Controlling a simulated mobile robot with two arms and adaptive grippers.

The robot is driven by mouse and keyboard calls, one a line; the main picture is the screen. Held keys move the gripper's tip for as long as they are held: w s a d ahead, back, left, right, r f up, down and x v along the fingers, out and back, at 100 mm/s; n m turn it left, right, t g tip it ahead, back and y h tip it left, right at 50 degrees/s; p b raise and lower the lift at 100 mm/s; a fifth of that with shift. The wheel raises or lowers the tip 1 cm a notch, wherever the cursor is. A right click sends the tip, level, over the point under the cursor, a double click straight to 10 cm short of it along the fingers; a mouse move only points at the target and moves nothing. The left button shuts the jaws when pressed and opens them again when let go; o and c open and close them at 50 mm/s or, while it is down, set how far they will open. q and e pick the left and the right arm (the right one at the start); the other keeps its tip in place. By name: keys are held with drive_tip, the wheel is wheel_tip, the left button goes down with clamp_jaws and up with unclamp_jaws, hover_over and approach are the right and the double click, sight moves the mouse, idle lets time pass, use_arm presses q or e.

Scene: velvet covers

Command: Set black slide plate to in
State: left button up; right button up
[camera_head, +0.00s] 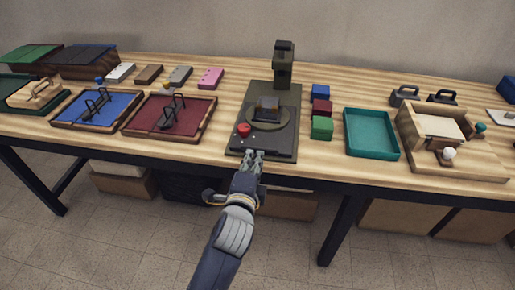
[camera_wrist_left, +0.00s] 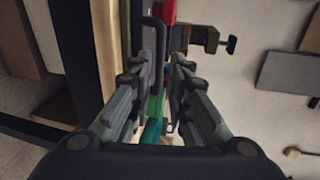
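A dark machine with a flat black plate (camera_head: 281,145) stands at the middle of the table. On it are a round disc (camera_head: 283,121) with a grey block (camera_head: 267,106), and a red knob (camera_head: 243,129) at the front left. I cannot tell clearly which part slides. My left gripper (camera_head: 254,154) is at the plate's front edge. In the left wrist view its fingers (camera_wrist_left: 158,72) are apart, with a thin dark handle (camera_wrist_left: 157,22) close ahead of them. I cannot tell whether they touch it. My right gripper is not in view.
A dark column (camera_head: 283,65) rises at the machine's back. Blue (camera_head: 320,93), red (camera_head: 321,107) and green (camera_head: 322,127) blocks stand right of it, then a teal tray (camera_head: 371,152) and a wooden box (camera_head: 480,165). A red velvet tray (camera_head: 145,123) lies to the left.

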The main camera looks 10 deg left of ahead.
sight(258, 149)
use_arm(q)
drive_tip(key=x, duration=0.6)
drive_tip(key=shift+w+f, duration=0.1)
drive_tip(key=shift+w, duration=0.25)
clamp_jaws()
